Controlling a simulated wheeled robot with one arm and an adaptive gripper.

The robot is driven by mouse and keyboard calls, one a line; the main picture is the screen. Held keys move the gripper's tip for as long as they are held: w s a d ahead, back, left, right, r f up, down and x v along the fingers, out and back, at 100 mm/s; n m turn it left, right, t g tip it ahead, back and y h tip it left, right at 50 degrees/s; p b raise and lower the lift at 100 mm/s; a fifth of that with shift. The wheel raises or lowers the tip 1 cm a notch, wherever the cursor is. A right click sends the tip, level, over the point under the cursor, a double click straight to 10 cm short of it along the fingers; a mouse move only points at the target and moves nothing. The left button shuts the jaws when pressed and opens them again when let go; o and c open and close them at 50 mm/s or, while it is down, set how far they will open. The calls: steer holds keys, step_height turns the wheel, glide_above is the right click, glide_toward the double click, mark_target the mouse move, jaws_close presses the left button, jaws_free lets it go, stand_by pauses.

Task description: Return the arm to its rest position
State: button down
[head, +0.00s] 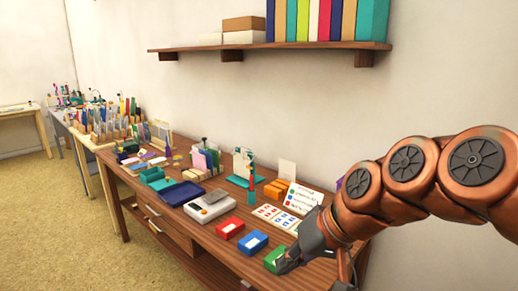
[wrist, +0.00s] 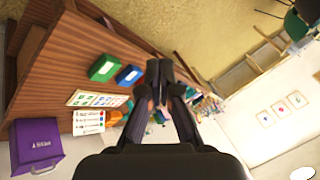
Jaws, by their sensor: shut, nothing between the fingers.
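My copper arm reaches in from the right in the head view, and my dark gripper (head: 300,262) hangs at the right end of the table, overlapping part of the green inkpad (head: 272,259). In the wrist view the two fingers of my gripper (wrist: 160,72) are together, with nothing between them. The blue inkpad (head: 253,242) and the red inkpad (head: 230,228) lie in a row left of the green one. The wrist view also shows the green inkpad (wrist: 103,68) and the blue inkpad (wrist: 129,75), apart from the fingers.
The wooden table (head: 185,232) holds a printed sheet (head: 276,217), a colour-key card (head: 302,197), a scale (head: 209,206) and a dark tray (head: 181,193). A purple box (wrist: 38,145) shows in the wrist view. A shelf (head: 270,50) is on the wall. The floor (head: 50,225) at left is clear.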

steer(key=s+d+m+g+h+p, duration=0.1)
steer(key=s+d+g+h+p, duration=0.1)
steer(key=s+d+p, duration=0.4)
steer(key=s+d+m+g+h+p, duration=0.1)
steer(key=s+d+g+h+p, duration=0.2)
steer(key=s+d+p, duration=0.4)
steer(key=s+h, duration=0.1)
steer(key=s, duration=0.5)
steer(key=shift+s+r+p, duration=0.2)
steer(key=shift+s+p, duration=0.15)
